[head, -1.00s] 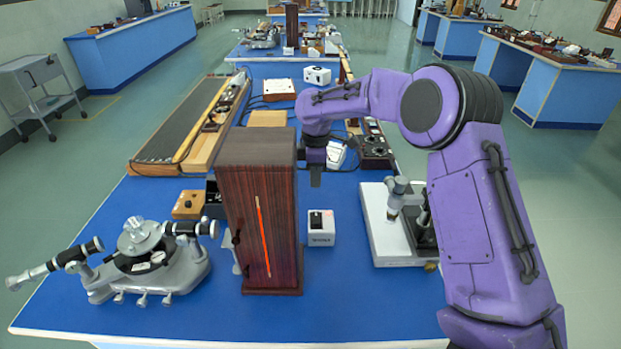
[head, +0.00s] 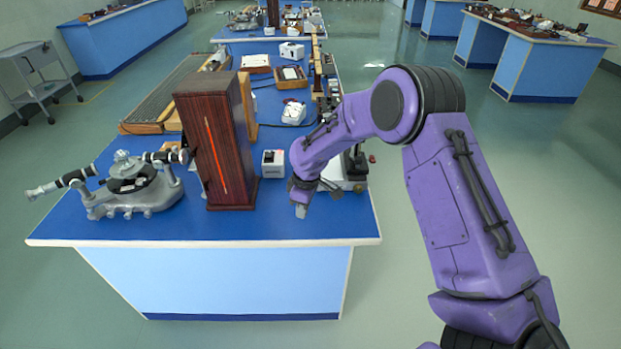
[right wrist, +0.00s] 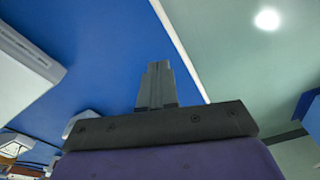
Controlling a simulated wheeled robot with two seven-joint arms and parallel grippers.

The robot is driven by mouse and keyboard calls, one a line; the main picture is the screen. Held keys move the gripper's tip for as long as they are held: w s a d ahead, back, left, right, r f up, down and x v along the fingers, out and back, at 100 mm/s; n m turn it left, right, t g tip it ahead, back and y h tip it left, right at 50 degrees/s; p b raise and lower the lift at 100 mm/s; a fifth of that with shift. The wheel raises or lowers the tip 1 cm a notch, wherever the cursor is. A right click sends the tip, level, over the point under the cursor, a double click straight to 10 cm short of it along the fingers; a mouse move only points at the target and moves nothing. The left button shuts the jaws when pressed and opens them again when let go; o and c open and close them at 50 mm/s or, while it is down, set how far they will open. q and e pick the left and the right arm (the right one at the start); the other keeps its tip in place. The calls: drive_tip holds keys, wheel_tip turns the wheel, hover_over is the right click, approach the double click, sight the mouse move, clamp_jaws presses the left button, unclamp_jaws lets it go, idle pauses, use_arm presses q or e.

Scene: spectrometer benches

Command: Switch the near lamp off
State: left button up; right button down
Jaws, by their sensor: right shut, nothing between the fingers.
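The near lamp is a tall dark-wood housing (head: 218,150) with a glowing orange slit on its front, standing upright on the near blue bench. A small white box (head: 273,164) with a dark switch on top stands just right of it. My right gripper (head: 301,212) is right of and in front of the white box, over the front right part of the bench, fingers pointing down. It touches neither box nor lamp. In the right wrist view its fingers (right wrist: 158,68) are together and empty above the blue top. My left gripper is not in view.
A grey spectrometer (head: 132,190) stands left of the lamp. A white-based instrument (head: 352,172) is partly hidden behind my right arm. A pale block (right wrist: 22,70) shows in the right wrist view. The bench front strip is clear.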

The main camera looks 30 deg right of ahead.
drive_tip(key=s+a+f+m, duration=0.1)
drive_tip(key=f, duration=0.2)
drive_tip(key=s+a+f+m, duration=0.1)
drive_tip(key=s+f, duration=0.1)
drive_tip(key=f, duration=0.1)
drive_tip(key=s+a+f+m, duration=0.1)
drive_tip(key=f, duration=0.2)
drive_tip(key=shift+s+f, duration=0.2)
drive_tip(key=shift+f, duration=0.15)
drive_tip(key=s+f+m+t+h+b, duration=0.1)
drive_tip(key=s+f+m, duration=0.35)
drive_tip(key=s, duration=0.55)
drive_tip(key=s+f+m+t+h, duration=0.1)
drive_tip(key=s+f+m, duration=0.2)
drive_tip(key=s+f, duration=0.5)
drive_tip(key=s+d+r+m+h, duration=0.1)
drive_tip(key=s+r+m, duration=0.1)
drive_tip(key=s, duration=0.3)
drive_tip(key=s+d+r+m+h, duration=0.1)
drive_tip(key=s+r+m, duration=0.1)
drive_tip(key=s, duration=0.4)
drive_tip(key=shift+s+d, duration=0.25)
drive_tip(key=shift+d, duration=0.1)
